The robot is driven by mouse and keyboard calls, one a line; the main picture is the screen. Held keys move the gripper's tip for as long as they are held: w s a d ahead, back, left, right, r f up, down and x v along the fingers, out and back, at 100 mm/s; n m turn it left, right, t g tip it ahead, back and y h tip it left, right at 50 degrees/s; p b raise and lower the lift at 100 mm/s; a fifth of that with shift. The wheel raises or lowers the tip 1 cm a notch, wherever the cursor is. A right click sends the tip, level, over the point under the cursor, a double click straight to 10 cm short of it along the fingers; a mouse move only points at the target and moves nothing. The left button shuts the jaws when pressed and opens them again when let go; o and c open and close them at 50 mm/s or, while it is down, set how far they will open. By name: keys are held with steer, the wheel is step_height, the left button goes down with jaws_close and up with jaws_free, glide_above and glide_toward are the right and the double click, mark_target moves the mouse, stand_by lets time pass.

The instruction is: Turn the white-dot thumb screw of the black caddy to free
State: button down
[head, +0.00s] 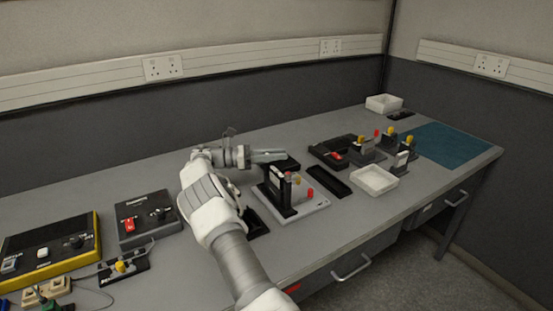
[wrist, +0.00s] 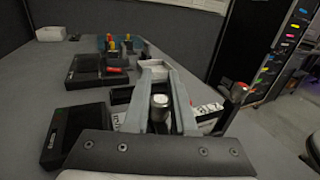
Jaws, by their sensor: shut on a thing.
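My gripper (head: 268,157) reaches in from the left at the upper end of a black upright caddy (head: 272,195) on a grey base. In the wrist view my gripper's two long grey fingers (wrist: 158,75) lie on either side of a short cylinder with a pale silver top, the thumb screw (wrist: 159,101). The fingers are shut on it. A white dot on it is too small to make out. In the head view the fingers hide this screw. Where its pointer or mark stands cannot be told.
A red knob (head: 310,193) stands on the grey base (head: 300,208) to the right. A white tray (head: 374,186) and black fixtures with yellow and red knobs lie further right. A grey-black box (head: 147,222) and a yellow-edged panel (head: 50,248) lie left.

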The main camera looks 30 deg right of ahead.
steer(key=shift+s+m+g+y+b, duration=0.15)
steer(key=shift+m+g+y+b, duration=0.15)
steer(key=shift+m+g+b, duration=0.15)
stand_by(0.5)
steer(key=c, duration=0.7)
jaws_free()
steer(key=shift+r, duration=0.1)
steer(key=s+d+r+p, duration=0.1)
steer(key=s+d+r, duration=0.1)
steer(key=s+r, duration=0.1)
steer(key=s+d+r+p, duration=0.1)
steer(key=s+d+r, duration=0.1)
steer(key=s+r, duration=0.1)
steer(key=s+d+r+p, duration=0.1)
steer(key=s+d+r, duration=0.1)
steer(key=s+r, duration=0.2)
steer(key=shift+r, duration=0.45)
